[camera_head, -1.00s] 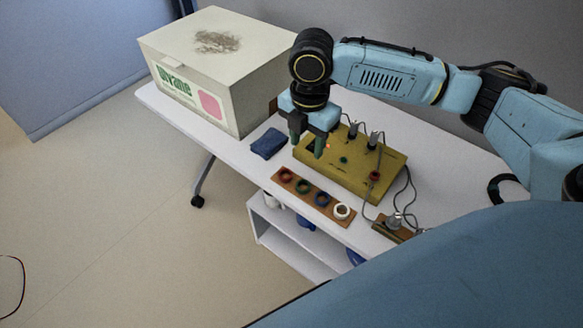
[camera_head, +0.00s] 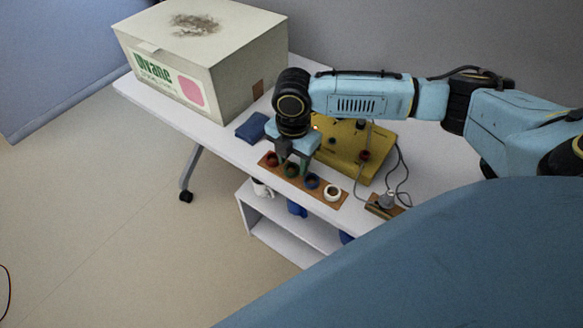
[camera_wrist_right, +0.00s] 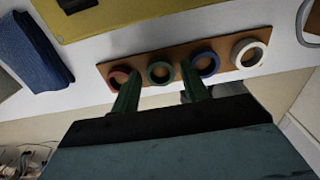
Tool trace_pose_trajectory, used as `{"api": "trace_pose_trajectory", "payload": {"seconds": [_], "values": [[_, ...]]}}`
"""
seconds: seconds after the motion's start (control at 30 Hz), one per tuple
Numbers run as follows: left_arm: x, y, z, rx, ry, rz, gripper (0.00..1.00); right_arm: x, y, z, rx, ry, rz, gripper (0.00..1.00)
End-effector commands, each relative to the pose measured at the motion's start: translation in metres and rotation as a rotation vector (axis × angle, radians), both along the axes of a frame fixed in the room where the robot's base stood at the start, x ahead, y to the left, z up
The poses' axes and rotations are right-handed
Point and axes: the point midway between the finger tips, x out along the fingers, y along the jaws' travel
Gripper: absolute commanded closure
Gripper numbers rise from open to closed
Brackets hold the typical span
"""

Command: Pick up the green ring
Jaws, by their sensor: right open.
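The green ring (camera_head: 291,170) lies on a brown wooden strip (camera_head: 326,199), between a red ring (camera_head: 271,159) and a blue ring (camera_head: 312,181). A white ring (camera_head: 332,193) lies at the strip's right end. My right gripper (camera_head: 291,167) is open and empty, pointing down over the strip at the green ring. In the right wrist view the green ring (camera_wrist_right: 160,72) shows between the two green fingertips (camera_wrist_right: 159,80). I cannot tell from these views how high the fingertips are above the strip. My left gripper is not in view.
A yellow board (camera_head: 345,165) with switches and cables stands behind the strip. A dark blue cloth (camera_head: 252,127) and a large white box (camera_head: 205,62) are to the left on the white table (camera_head: 175,122). A small wooden piece with a metal part (camera_head: 386,204) is to the right.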

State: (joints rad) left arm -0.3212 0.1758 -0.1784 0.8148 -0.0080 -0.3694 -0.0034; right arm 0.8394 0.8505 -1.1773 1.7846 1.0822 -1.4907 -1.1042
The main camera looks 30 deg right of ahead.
Motion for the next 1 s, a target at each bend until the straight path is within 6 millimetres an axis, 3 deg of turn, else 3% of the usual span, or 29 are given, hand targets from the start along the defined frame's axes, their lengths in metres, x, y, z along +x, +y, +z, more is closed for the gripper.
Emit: {"api": "trace_pose_trajectory", "payload": {"seconds": [0.1, 0.37, 0.6, 1.0], "values": [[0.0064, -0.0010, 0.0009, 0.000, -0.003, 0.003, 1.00, -0.0003, -0.0001, -0.0087, -0.001, 0.001, 0.001, 0.55], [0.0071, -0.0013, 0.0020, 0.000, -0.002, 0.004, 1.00, 0.0000, 0.0000, -0.0095, -0.001, -0.001, 0.001, 0.55], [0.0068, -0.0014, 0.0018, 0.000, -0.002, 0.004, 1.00, 0.0000, 0.0001, -0.0093, -0.001, -0.001, 0.001, 0.80], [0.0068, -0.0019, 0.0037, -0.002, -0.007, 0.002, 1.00, 0.0003, 0.0001, -0.0030, 0.000, -0.002, 0.001, 0.80]]}}
